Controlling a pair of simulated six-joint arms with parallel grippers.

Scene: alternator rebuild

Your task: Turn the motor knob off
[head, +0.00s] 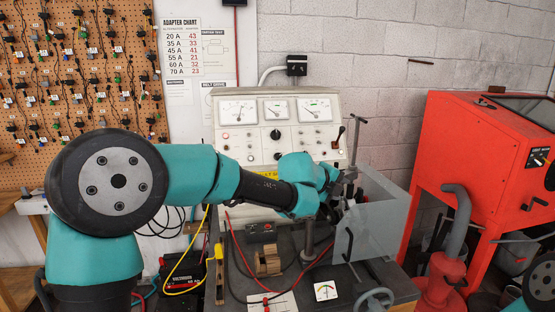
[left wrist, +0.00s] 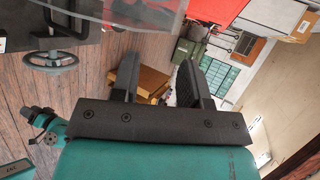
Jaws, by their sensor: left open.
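The white test panel (head: 240,145) stands against the wall with three meters across its top. A black knob (head: 275,134) sits at its middle, and another dark knob (head: 278,156) is lower down. I cannot read which one is labelled motor. My left arm reaches across the panel's lower right part. My left gripper (head: 345,185) is right of the panel, near the grey box, and touches neither knob. In the left wrist view my left gripper (left wrist: 158,84) is open with nothing between its fingers. My right gripper is out of view.
A grey box (head: 378,225) stands on the bench right of the panel. A large red cabinet (head: 470,150) stands at right. Red and yellow cables hang in front of the panel.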

